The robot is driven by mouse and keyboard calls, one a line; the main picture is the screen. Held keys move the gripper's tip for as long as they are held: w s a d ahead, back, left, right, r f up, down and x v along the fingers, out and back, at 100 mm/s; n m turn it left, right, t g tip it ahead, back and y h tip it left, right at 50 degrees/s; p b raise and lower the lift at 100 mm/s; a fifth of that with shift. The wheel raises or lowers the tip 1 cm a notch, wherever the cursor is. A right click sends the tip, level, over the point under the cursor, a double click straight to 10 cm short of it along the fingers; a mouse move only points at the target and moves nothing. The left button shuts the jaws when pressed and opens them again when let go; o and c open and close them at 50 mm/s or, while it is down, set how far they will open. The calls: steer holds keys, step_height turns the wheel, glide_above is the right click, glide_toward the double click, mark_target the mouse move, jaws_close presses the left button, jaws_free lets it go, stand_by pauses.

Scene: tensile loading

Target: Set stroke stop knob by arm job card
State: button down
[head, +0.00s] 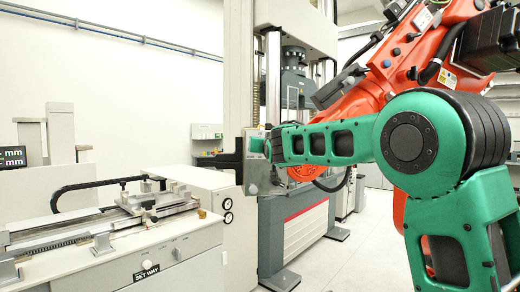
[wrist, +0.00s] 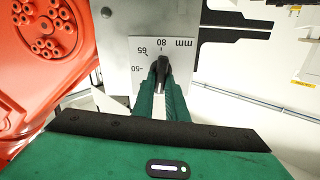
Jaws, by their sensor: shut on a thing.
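The stroke stop knob (wrist: 161,72) is a dark knob on a pale scale plate (wrist: 118,50) in the wrist view. The plate carries 50, 65, 80 and mm. The knob's narrow tip points up in the picture, near the 80 mark. My gripper (wrist: 161,88) has its green fingers shut on both sides of the knob. In the head view my gripper (head: 264,146) reaches the upright grey metal plate (head: 262,180) on the machine, and my arm hides the knob there. No job card can be made out.
A bench slide machine (head: 90,235) with a SET WAY label (head: 147,270) stands at the left. A dark bracket (head: 228,161) sticks out left of the plate. A tall test frame (head: 240,70) stands behind. An orange robot arm (head: 375,75) is close behind my arm. The floor (head: 335,260) below is clear.

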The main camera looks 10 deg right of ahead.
steer(key=shift+d+f+m, duration=0.2)
steer(key=shift+f+m, duration=0.05)
steer(key=shift+m, duration=2.5)
steer(key=shift+d+f+m, duration=0.2)
steer(key=shift+d+m, duration=0.05)
steer(key=shift+m, duration=2.45)
steer(key=shift+d+f+m, duration=0.2)
steer(key=shift+f+m, duration=0.05)
steer(key=shift+m, duration=2.5)
steer(key=shift+f, duration=0.1)
steer(key=c, duration=1.8)
jaws_free()
steer(key=shift+o, duration=0.2)
steer(key=shift+a, duration=0.1)
steer(key=shift+s+r, duration=0.1)
steer(key=shift+r, duration=0.1)
steer(key=s, duration=1)
steer(key=shift+s+a, duration=0.25)
steer(key=shift+a, duration=0.1)
